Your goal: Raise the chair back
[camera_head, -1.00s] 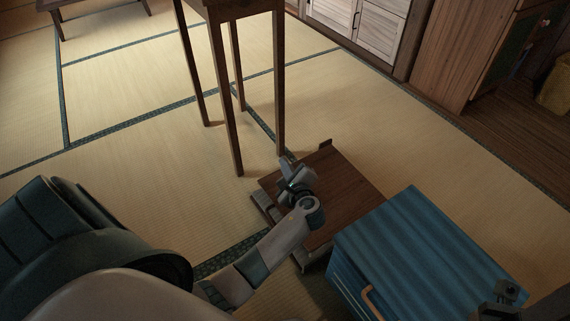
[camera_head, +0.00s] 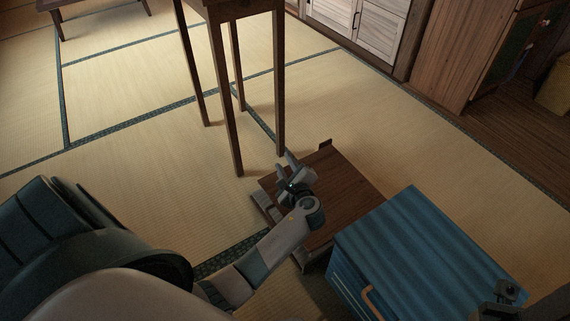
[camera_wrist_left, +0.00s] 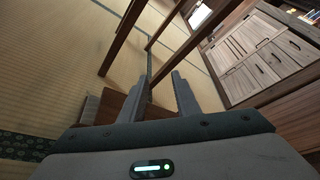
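A low brown wooden piece with a flat board (camera_head: 340,190) lies on the tatami, apparently the chair with its back folded down. It has paler parts along its left edge and a small dark piece (camera_head: 325,143) at its far corner. My left gripper (camera_head: 286,160) is over the board's far left part, fingers pointing away. In the left wrist view the two fingers (camera_wrist_left: 160,95) are apart with nothing between them, and brown wood (camera_wrist_left: 110,105) shows below. I cannot tell whether they touch it. My right gripper (camera_head: 503,297) shows only partly at lower right.
A blue cabinet (camera_head: 420,245) with a tan handle stands close on the right, hiding part of the board's near side. A tall thin-legged wooden table (camera_head: 233,10) stands just beyond the gripper.

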